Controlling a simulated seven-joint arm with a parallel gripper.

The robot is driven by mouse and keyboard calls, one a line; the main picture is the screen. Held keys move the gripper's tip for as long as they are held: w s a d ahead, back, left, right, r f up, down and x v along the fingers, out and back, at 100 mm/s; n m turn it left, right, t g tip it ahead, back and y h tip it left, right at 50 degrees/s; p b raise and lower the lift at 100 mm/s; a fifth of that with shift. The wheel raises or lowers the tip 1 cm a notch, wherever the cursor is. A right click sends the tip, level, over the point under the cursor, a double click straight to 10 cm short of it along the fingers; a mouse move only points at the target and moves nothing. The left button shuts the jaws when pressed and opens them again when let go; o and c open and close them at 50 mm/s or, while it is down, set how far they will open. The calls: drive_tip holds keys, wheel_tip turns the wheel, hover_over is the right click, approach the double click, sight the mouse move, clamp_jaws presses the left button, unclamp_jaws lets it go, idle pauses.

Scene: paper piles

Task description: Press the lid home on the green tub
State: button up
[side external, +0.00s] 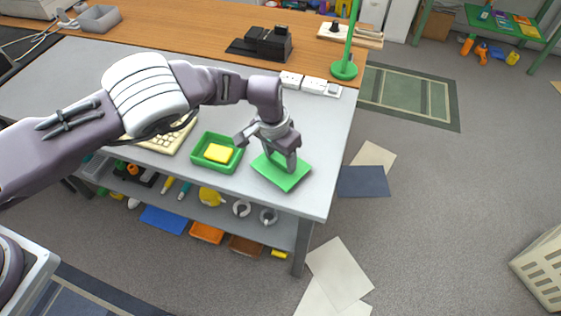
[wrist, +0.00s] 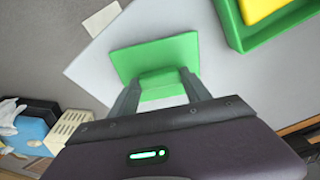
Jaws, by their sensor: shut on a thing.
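The green tub (side external: 214,170) is open on the grey table, with a yellow block (side external: 219,153) inside. In the wrist view the tub (wrist: 231,24) is partly cut off at the upper right. The green lid (side external: 283,180) is a flat rectangular plate to the right of the tub, apart from it, near the table's right corner. My gripper (side external: 286,165) is over the lid. In the wrist view my gripper (wrist: 161,84) is shut on a raised green grip on the lid (wrist: 150,53). I cannot tell whether the lid touches the table.
The table's front and right edges are close to the lid. Papers (side external: 340,272) lie on the floor.

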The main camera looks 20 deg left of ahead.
sight(281, 160)
wheel_tip(281, 160, up, 7)
drive_tip(key=shift+f, duration=0.1)
drive_tip(key=shift+w+a+r, duration=0.2)
drive_tip(key=shift+a+r, duration=0.55)
drive_tip(key=shift+r, duration=0.2)
drive_tip(key=s+a+n, duration=0.2)
drive_tip(key=a+n, duration=0.2)
drive_tip(key=a, duration=1.2)
drive_tip(key=shift+y, duration=0.3)
drive_tip(key=shift+w+f, duration=0.15)
drive_tip(key=shift+f, duration=1.3)
drive_tip(key=shift+w+f, duration=0.15)
drive_tip(key=shift+f, duration=1.3)
drive_tip(key=shift+f, duration=0.15)
drive_tip(key=o, duration=1.5)
drive_tip(key=o, duration=0.4)
